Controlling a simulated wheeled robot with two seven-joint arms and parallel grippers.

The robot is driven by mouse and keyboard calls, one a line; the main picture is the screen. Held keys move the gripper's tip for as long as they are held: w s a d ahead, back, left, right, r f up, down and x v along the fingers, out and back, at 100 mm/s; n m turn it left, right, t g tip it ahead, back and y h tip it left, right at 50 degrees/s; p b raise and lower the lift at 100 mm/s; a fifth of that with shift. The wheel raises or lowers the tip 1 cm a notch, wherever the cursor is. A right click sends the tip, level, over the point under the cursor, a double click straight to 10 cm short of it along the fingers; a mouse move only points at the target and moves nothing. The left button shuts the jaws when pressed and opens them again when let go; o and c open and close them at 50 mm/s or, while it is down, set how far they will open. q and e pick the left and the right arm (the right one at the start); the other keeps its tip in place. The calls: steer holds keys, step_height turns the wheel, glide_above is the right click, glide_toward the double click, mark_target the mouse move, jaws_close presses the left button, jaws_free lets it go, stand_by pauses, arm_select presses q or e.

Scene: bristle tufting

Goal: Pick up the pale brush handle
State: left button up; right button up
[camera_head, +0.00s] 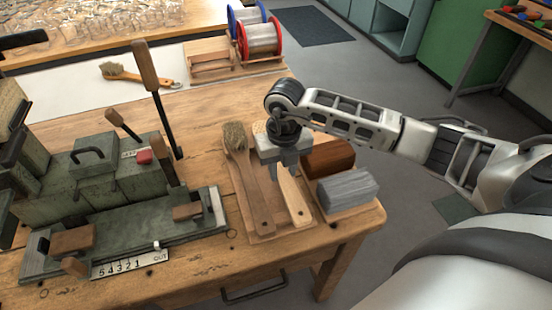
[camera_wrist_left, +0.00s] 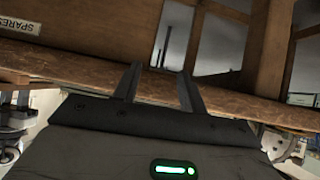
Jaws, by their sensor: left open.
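The pale brush handle (camera_head: 297,203) lies on a wooden tray (camera_head: 263,228) near the right end of the workbench. A darker finished brush (camera_head: 250,180) with a bristle tuft lies left of it. My right gripper (camera_head: 281,178) points down over the pale handle's upper part and hides some of it. I cannot tell whether its fingers touch the handle or how far apart they are. My left gripper (camera_wrist_left: 158,82) shows only in the left wrist view, with its fingers apart and nothing between them.
A brown block (camera_head: 328,157) and a grey block (camera_head: 347,190) sit right of the handle. A green machine (camera_head: 110,185) with an upright lever stands to the left. Wire spools (camera_head: 262,40) stand behind. A wooden edge (camera_wrist_left: 75,70) is close to my left gripper.

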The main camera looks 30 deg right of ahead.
steer(key=shift+c, duration=0.9)
steer(key=shift+r, duration=0.15)
